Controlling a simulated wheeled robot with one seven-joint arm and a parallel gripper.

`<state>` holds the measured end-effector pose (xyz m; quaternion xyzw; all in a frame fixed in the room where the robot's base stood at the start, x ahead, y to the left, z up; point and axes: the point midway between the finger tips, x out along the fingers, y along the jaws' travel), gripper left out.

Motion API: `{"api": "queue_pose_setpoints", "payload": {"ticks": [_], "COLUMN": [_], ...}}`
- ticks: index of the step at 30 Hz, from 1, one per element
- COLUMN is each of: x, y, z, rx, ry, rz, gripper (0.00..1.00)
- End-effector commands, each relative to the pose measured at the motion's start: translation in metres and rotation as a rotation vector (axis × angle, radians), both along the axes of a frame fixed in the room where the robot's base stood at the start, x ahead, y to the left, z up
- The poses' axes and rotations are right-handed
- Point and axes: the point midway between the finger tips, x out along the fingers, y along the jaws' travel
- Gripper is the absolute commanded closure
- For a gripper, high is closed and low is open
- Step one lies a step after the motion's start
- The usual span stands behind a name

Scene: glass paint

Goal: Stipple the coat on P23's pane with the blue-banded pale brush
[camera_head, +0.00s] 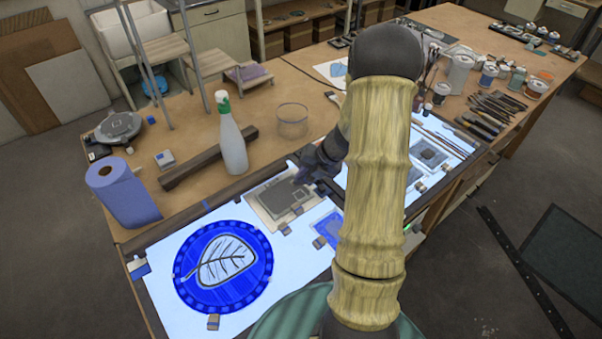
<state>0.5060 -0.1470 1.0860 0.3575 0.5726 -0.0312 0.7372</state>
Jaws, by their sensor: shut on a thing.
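My gripper (312,178) is dark and sits at the left of my sleeved arm, low over the lit glass table. It is shut, but the arm hides much of it. The held brush is hard to make out; its blue band and tip do not show clearly. A grey-coated pane (283,199) lies flat just below and left of the gripper, with small clips at its edges. I cannot tell whether anything touches it. A small blue pane (329,228) lies nearer, partly behind my arm. No P23 label is readable.
A round blue leaf pane (223,267) lies at the front left. Brushes (490,115) and jars (460,72) crowd the right. More panes (430,155) lie beyond my arm.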

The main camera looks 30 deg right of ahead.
Motion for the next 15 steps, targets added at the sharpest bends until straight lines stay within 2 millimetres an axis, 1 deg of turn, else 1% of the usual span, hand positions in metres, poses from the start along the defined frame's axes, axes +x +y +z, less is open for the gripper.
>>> {"api": "queue_pose_setpoints", "payload": {"ticks": [3,4,6,15], "x": [-0.016,-0.018,-0.018,-0.026], "y": [-0.002,0.000,0.013,0.054], "z": [-0.002,-0.002,-0.001,-0.001], "rx": [0.001,0.001,0.001,0.000], "ry": [-0.001,-0.001,-0.001,-0.001], "rz": [0.000,0.003,0.009,0.008], "gripper": [1.00,1.00,1.00,1.00]}}
